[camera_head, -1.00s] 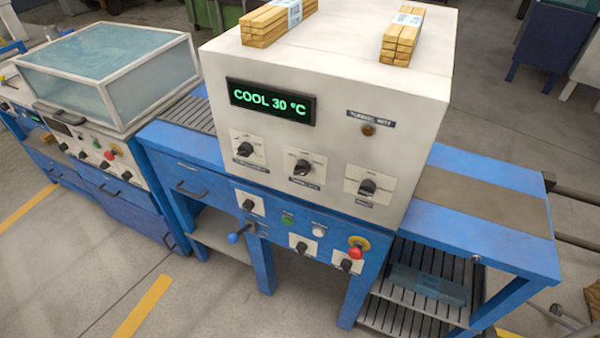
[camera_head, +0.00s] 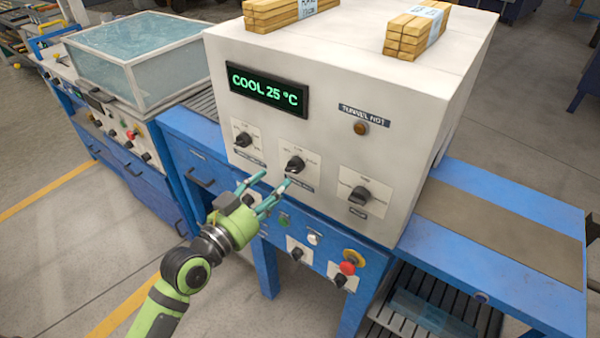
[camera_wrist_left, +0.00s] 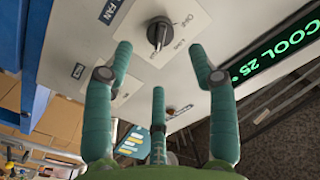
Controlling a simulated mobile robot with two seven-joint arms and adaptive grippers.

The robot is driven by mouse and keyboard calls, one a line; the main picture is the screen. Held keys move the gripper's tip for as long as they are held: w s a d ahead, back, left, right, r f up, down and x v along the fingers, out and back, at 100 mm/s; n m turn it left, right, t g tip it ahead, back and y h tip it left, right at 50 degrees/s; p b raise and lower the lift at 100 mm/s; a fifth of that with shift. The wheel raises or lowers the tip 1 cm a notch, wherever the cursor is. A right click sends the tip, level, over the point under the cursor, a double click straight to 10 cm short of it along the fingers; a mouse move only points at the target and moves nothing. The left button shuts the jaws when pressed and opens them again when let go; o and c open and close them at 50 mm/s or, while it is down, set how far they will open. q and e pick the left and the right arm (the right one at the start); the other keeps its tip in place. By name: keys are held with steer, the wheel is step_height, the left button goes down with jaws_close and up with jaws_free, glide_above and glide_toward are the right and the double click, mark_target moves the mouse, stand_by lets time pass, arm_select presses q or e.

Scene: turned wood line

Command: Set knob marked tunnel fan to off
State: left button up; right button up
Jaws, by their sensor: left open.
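The tunnel fan knob appears to be the middle black knob (camera_head: 295,164) on the white front of the cabinet, below the right end of the display. In the left wrist view, a black knob (camera_wrist_left: 158,33) on a white plate with a label ending in "FAN" (camera_wrist_left: 112,10) lies ahead of the fingers. Its setting is too small to read surely. My left gripper (camera_head: 275,181) is open and empty, just in front of and below that knob. Its teal fingers (camera_wrist_left: 165,70) spread apart in the wrist view, with no clear contact on the knob. My right gripper is out of view.
Similar knobs sit left (camera_head: 243,139) and right (camera_head: 360,195) of the middle one. A display (camera_head: 267,90) reads "COOL 25 °C". An amber lamp (camera_head: 361,128) sits under "TUNNEL HOT". A red button (camera_head: 347,268) is on the blue lower panel. Wood bundles (camera_head: 415,32) lie on top.

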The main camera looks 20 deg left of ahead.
mark_target(290, 170)
arm_select(q)
steer(key=p+x, duration=0.1)
steer(key=x, duration=0.4)
steer(key=shift+w+r+p, duration=0.1)
steer(key=shift+w+p, duration=0.2)
steer(key=shift+w, duration=0.15)
steer(key=shift+w+d, duration=0.2)
steer(key=shift+w, duration=0.2)
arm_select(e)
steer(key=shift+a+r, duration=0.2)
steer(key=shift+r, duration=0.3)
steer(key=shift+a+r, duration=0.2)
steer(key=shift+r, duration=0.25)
arm_select(q)
steer(key=shift+c, duration=0.4)
steer(key=c, duration=1.1)
